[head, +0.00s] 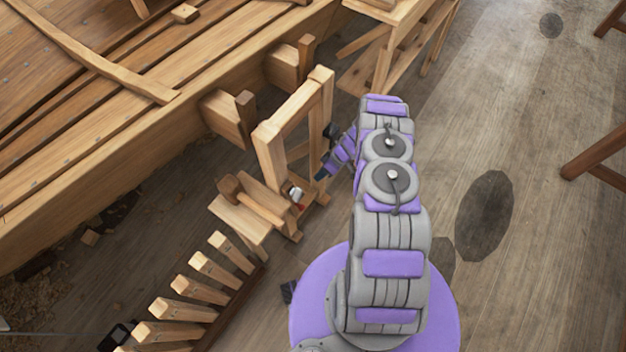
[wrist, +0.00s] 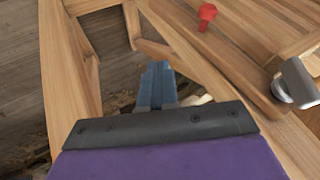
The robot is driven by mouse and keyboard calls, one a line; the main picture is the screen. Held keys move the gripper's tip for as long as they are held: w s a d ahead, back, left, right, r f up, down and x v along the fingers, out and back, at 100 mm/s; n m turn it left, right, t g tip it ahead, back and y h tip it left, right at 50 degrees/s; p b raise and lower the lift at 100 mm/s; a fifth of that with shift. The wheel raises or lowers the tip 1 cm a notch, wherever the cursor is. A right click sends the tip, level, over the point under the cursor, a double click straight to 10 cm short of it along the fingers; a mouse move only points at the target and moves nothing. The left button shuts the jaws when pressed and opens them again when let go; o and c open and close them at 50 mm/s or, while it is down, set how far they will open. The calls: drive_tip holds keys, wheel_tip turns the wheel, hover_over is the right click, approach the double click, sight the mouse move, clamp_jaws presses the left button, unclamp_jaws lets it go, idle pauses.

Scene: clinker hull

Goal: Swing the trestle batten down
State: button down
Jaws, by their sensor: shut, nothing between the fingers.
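A wooden trestle frame (head: 300,104) with two uprights and a top bar stands beside the hull in the head view. I cannot tell for certain which of its bars is the batten. My gripper (head: 321,176) is low at the frame's right side, partly hidden by my wrist. In the wrist view my gripper (wrist: 158,72) shows blue fingers held together with nothing between them. They point into the gap between light wooden bars, one on the left (wrist: 70,75) and one slanting on the right (wrist: 205,65). Whether the fingers touch wood is unclear.
A wooden mallet (head: 255,200) lies on the low bench (head: 238,226) beside the frame. A rack of wooden pegs (head: 195,288) is front left. The hull (head: 60,205) blocks the left; floor at right is open.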

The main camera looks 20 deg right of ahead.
drive_tip(key=s+a+f+b, duration=0.2)
drive_tip(key=a+f, duration=0.4)
drive_tip(key=a, duration=0.2)
drive_tip(key=shift+f, duration=0.3)
drive_tip(key=shift+a, duration=0.15)
drive_tip(key=shift+s, duration=0.1)
drive_tip(key=shift+s+a+f, duration=0.2)
drive_tip(key=shift+s+a, duration=0.25)
drive_tip(key=shift+a, duration=0.15)
idle(0.3)
